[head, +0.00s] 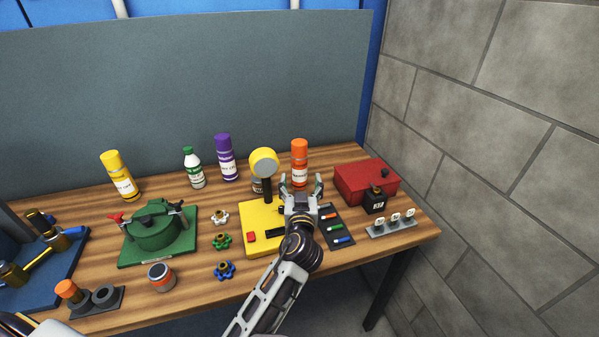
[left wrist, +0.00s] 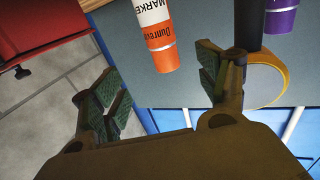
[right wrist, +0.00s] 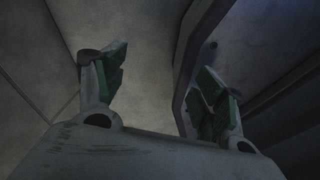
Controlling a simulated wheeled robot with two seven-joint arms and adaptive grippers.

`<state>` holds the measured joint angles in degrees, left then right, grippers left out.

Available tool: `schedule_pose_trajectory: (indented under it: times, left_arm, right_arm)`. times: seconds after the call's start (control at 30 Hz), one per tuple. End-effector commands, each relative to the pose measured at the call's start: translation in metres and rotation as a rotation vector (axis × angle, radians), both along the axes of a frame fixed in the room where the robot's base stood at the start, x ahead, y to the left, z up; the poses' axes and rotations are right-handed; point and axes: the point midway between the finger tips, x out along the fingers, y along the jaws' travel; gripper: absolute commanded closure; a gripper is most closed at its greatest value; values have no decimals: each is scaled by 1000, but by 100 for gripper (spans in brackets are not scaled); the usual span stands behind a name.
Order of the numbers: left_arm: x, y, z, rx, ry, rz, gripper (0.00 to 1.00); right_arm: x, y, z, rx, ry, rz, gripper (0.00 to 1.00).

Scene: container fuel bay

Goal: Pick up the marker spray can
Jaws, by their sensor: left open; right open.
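The marker spray can (head: 299,160) is orange with a white label band and stands upright at the back right of the wooden bench. In the left wrist view the can (left wrist: 157,38) appears upside down, its label partly reading "MARKE". My left gripper (head: 302,186) is open and empty, just in front of the can in the head view, and hides its lower part. In the left wrist view the gripper's fingers (left wrist: 160,90) are spread with the can beyond them. My right gripper (right wrist: 160,85) is open and empty in its own wrist view and does not show in the head view.
A yellow device with a round-headed post (head: 264,162) stands close left of the can. A purple can (head: 226,158) is farther left. A grey panel (head: 190,85) rises behind the bench.

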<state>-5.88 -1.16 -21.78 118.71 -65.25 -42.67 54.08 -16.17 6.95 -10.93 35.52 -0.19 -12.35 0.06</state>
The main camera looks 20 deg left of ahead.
Motion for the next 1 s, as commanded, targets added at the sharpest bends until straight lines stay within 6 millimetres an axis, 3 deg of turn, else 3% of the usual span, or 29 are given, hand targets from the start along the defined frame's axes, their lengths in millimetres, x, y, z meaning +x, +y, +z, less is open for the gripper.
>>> schedule_pose_trajectory:
  times: [0.3, 0.6, 1.0]
  left_arm:
    - [10, 3, 1, 1, -1, 0, 25]
    - [36, 11, 2, 3, 0, 1, 25]
    - [72, 22, 2, 1, -1, 0, 25]
  right_arm:
    - [-17, 2, 2, 2, 20, -1, 29]
    - [-12, 22, 8, 23, 14, -4, 29]
    - [-4, 21, 16, 23, 6, -3, 29]
